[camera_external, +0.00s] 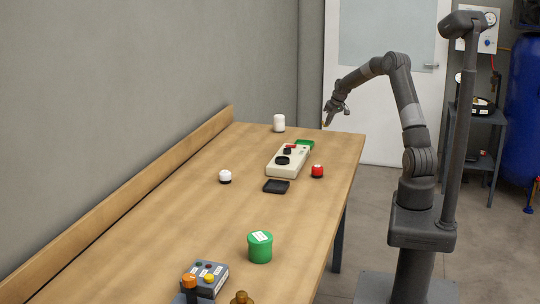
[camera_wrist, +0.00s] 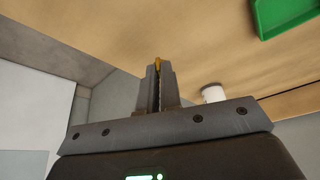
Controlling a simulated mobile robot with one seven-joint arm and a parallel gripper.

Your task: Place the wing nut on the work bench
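The work bench (camera_external: 170,220) is a long wooden table with a raised board along its wall side. My gripper (camera_external: 326,121) is at the far end of the bench, above it in the external picture, near the far edge. In the wrist view my gripper (camera_wrist: 157,70) has its fingers close together on a small brass-yellow piece, which I take to be the wing nut (camera_wrist: 157,62). Only its tip shows between the fingers; the rest is hidden. The bench top (camera_wrist: 150,30) also shows in the wrist view, apart from the piece.
A beige device (camera_external: 284,168), a green tray (camera_external: 306,142), a black tray (camera_external: 276,187), a red-topped item (camera_external: 317,171) and white items (camera_external: 279,122) stand on the bench. A green canister (camera_external: 260,248) and button box (camera_external: 208,277) are nearer. Bare wood lies between them.

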